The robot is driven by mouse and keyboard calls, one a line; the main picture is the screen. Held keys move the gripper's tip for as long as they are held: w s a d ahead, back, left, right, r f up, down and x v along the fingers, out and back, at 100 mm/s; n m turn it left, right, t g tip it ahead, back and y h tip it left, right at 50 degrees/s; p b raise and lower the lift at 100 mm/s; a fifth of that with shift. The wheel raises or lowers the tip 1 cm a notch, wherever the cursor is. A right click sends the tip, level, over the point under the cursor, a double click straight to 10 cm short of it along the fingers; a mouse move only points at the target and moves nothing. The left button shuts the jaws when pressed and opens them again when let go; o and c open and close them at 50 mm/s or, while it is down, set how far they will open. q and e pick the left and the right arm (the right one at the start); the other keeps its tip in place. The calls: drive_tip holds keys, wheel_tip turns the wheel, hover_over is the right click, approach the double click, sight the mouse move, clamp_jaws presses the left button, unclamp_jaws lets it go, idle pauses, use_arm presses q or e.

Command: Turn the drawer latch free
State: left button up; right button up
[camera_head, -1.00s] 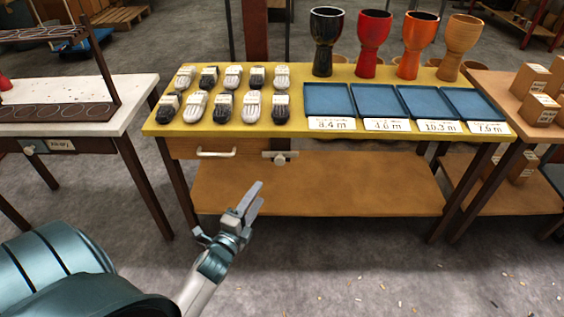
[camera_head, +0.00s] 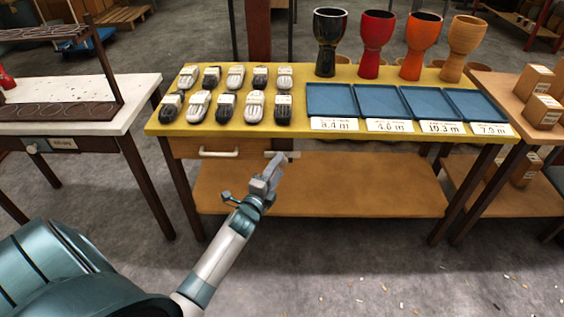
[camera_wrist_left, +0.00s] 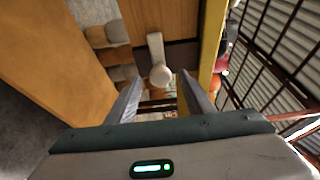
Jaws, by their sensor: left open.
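The drawer latch (camera_wrist_left: 160,72) shows in the left wrist view as a pale knob with a short bar, on a dark plate under the yellow table edge. In the head view my gripper mostly hides it. The wooden drawer (camera_head: 188,148) has a white bar handle (camera_head: 219,153), left of the latch. My left gripper (camera_head: 272,174) is open and empty, just in front of and slightly below the latch. In the left wrist view its two fingers (camera_wrist_left: 157,98) stand apart, with the knob just beyond and between their tips. I cannot tell if they touch it.
The yellow table (camera_head: 270,129) carries several pale and dark bundles, several blue trays (camera_head: 330,99) with number cards, and several goblet drums (camera_head: 376,45). A wooden shelf (camera_head: 340,185) lies below. The grey floor in front is clear apart from scraps.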

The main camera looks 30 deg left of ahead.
sight(282, 165)
use_arm(q)
drive_tip(key=shift+w+a, duration=0.15)
drive_tip(key=shift+w, duration=0.8)
drive_tip(key=shift+w+a, duration=0.15)
drive_tip(key=shift+w, duration=0.8)
drive_tip(key=c, duration=1)
